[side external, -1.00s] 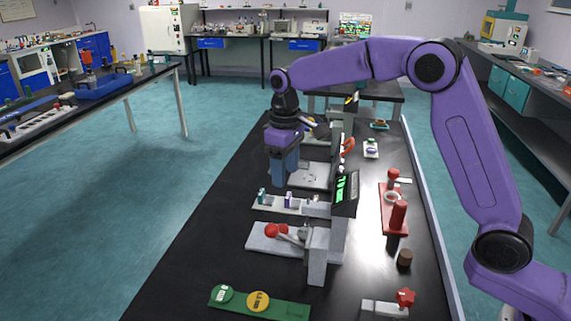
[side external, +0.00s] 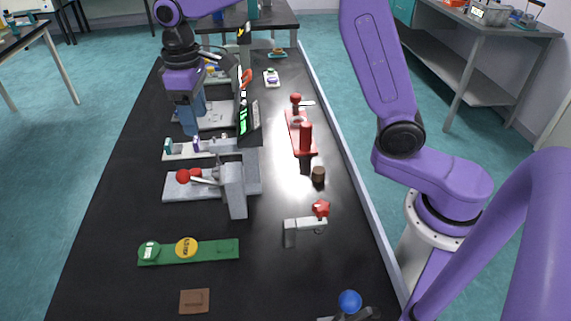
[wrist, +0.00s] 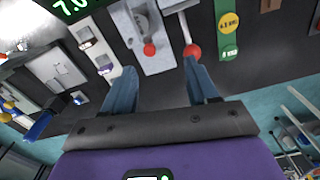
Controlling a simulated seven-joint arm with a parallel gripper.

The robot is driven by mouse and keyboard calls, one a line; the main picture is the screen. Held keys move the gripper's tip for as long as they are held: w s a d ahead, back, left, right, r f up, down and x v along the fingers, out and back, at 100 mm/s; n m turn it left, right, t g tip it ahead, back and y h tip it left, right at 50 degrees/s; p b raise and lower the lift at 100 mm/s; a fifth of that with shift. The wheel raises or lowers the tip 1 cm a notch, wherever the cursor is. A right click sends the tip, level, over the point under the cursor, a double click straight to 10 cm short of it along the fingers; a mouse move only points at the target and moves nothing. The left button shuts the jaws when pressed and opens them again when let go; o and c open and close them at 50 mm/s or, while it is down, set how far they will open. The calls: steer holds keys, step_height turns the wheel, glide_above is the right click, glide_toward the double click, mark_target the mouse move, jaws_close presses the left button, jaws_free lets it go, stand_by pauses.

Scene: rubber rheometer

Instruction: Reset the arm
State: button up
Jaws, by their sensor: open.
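My gripper (side external: 188,118) hangs from the purple arm above the left side of the black bench, fingers pointing down. Its two blue fingers are apart with nothing between them; this also shows in the wrist view (wrist: 160,76). In the side view it is in front of a grey plate station (side external: 218,117), beside the green-lit display (side external: 247,120). A grey press with red ball knobs (side external: 240,190) stands nearer the camera; the wrist view shows red balls just beyond the fingertips. No contact with the gripper can be made out.
A white strip with small samples (side external: 178,153) lies by the gripper. A green strip with round discs (side external: 215,250), a brown square (side external: 194,301), a red stand (side external: 305,138), a dark cylinder (side external: 318,174) and a white clamp with a red knob (side external: 303,224) are spread along the bench.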

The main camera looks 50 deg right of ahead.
steer(key=s+d+f+n, duration=0.1)
steer(key=s+d, duration=0.3)
steer(key=s, duration=0.6)
steer(key=s+d+f+n, duration=0.1)
steer(key=s+d, duration=0.4)
steer(key=s, duration=0.6)
steer(key=s+d+f+n, duration=0.1)
steer(key=s+d+n, duration=0.2)
steer(key=s, duration=0.7)
steer(key=shift+s+d+f, duration=0.35)
steer(key=shift+s+d, duration=0.05)
steer(key=shift+d, duration=0.3)
